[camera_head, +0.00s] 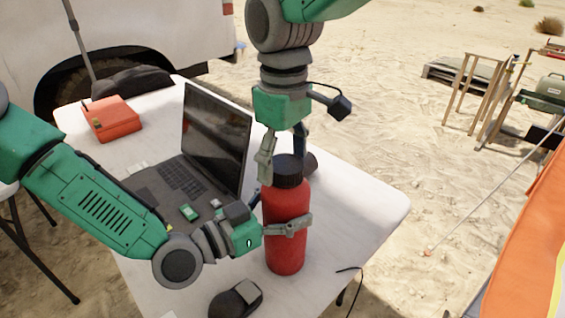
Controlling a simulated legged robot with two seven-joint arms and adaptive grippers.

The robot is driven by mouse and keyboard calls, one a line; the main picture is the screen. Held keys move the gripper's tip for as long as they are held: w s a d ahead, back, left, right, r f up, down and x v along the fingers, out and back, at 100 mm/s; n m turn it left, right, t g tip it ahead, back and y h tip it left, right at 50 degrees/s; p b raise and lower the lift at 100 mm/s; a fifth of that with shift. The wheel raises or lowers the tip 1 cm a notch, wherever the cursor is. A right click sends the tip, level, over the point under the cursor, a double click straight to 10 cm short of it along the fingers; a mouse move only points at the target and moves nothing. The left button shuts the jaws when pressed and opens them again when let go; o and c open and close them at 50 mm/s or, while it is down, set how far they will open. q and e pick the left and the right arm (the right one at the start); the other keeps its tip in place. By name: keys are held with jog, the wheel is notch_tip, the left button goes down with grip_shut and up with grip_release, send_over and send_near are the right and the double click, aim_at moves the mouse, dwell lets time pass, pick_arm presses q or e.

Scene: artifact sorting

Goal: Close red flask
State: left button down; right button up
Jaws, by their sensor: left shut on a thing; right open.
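The red flask (286,246) stands upright on the white table with its black cap (289,171) on top. My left gripper (287,227) is the lower one, coming in from the left, and is shut around the middle of the flask's body. My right gripper (284,158) points down from above, open, with its fingers on either side of the cap. Part of the far finger is hidden behind the cap, so I cannot tell whether the fingers touch it.
The white table (360,215) is clear to the right of the flask. An open laptop (216,140) stands left of it, with small items on it. An orange box (110,119) lies at the back left. A dark object (236,299) lies at the front. An orange surface (530,250) borders the right.

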jog(key=shift+r, duration=1.7)
jog(key=shift+c, duration=0.2)
jog(key=r+n, duration=0.1)
jog(key=n, duration=0.2)
jog(key=shift+s+r+n, duration=0.1)
jog(key=shift+r+n, duration=0.2)
jog(key=shift+r, duration=0.05)
jog(key=r+n, duration=0.1)
jog(key=n, duration=0.2)
jog(key=shift+d+r+n, duration=0.1)
jog(key=shift+r+n, duration=0.2)
jog(key=shift+r, duration=0.1)
jog(key=shift+f, duration=4)
